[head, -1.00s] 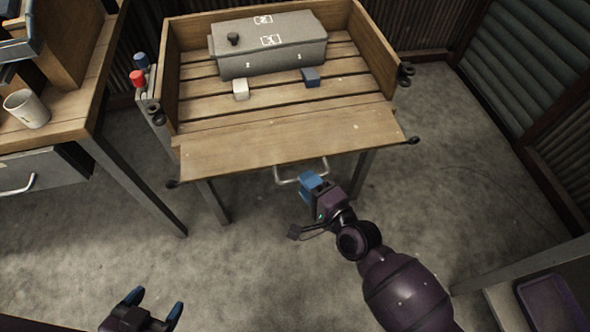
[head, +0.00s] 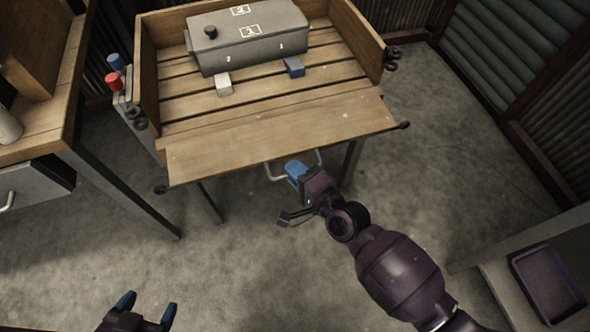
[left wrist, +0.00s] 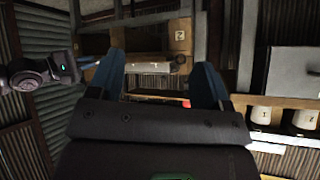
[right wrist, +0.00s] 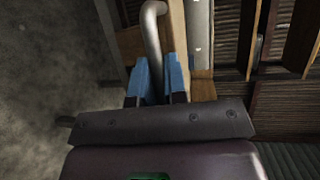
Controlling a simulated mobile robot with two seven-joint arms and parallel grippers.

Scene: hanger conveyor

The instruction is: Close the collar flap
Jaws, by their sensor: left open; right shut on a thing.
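The collar flap (head: 280,132) is the wide wooden board along the front edge of the slatted table. It lies folded out toward me, roughly flat, while the side boards stand upright. A pale metal handle (head: 273,174) sits beneath its front edge and also shows in the right wrist view (right wrist: 152,28). My right gripper (head: 292,169) is at the handle, and its blue fingers (right wrist: 159,78) are closed around the bar. My left gripper (head: 146,304) is open and empty, low at the left, away from the table. Its spread fingers show in the left wrist view (left wrist: 160,78).
A grey box (head: 248,38) with a dark knob lies at the back of the slats (head: 185,105). A workbench (head: 38,120) stands left; a dark tray (head: 548,285) is at lower right. The floor between is clear.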

